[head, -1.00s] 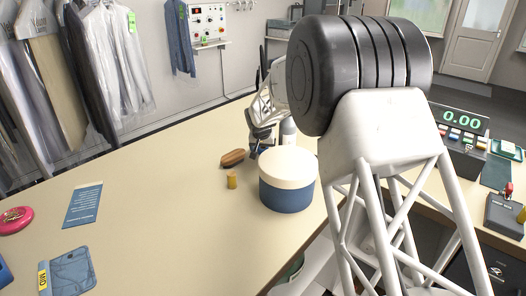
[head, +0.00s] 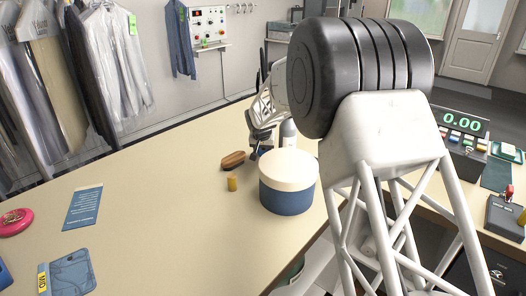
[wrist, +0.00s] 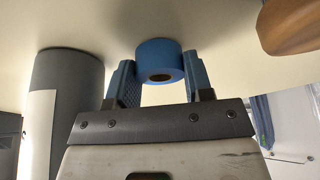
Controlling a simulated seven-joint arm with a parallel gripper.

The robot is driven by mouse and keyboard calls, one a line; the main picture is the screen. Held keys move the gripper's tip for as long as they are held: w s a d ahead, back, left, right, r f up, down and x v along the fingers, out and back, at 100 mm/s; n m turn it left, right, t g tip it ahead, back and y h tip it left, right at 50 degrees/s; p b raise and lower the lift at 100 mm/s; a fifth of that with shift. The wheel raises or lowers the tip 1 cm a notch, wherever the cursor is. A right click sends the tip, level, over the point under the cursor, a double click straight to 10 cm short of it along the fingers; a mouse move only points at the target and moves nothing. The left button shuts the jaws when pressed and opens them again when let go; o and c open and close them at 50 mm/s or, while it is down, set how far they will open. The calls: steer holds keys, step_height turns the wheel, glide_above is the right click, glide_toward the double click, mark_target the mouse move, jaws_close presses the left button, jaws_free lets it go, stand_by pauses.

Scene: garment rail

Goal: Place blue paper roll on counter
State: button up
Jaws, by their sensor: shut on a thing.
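The blue paper roll (wrist: 150,52) shows between the two blue fingers of my gripper (wrist: 158,78) in the wrist view. My gripper is shut on it, with a finger on each side, and the roll's dark core opening shows. The pale counter surface (wrist: 215,35) lies right behind the roll; I cannot tell whether they touch. In the head view my gripper (head: 260,143) is low over the far part of the counter (head: 150,200), and the roll is hidden or too small to make out.
A wooden brush (head: 233,160) and a small yellow cylinder (head: 232,183) lie left of my gripper. A grey-white bottle (head: 288,131) stands right beside it. A blue tub with a cream lid (head: 287,190) stands nearer. The counter's left middle is clear.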

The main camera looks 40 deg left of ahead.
step_height(320, 180, up, 10)
steer(key=shift+f, duration=0.15)
stand_by(0.4)
stand_by(0.4)
stand_by(0.4)
steer(key=w+a+r, duration=0.1)
steer(key=w+r, duration=0.6)
steer(key=w+d+f+m, duration=0.1)
steer(key=w+d, duration=0.5)
steer(key=d, duration=1.1)
steer(key=w+d+m+h, duration=0.1)
steer(key=w+d, duration=0.6)
steer(key=d, duration=0.9)
steer(key=w+d+f+m, duration=0.1)
steer(key=w+d, duration=0.5)
steer(key=d, duration=1.1)
steer(key=s+d+m, duration=0.2)
steer(key=s+d, duration=0.1)
steer(key=d, duration=1.7)
steer(key=s+d+f+m+t+h, duration=0.1)
steer(key=s+d, duration=0.2)
steer(key=d, duration=1.7)
steer(key=shift+s+d+f+m, duration=0.25)
steer(key=shift+d+f+m, duration=0.05)
steer(key=shift+m, duration=0.1)
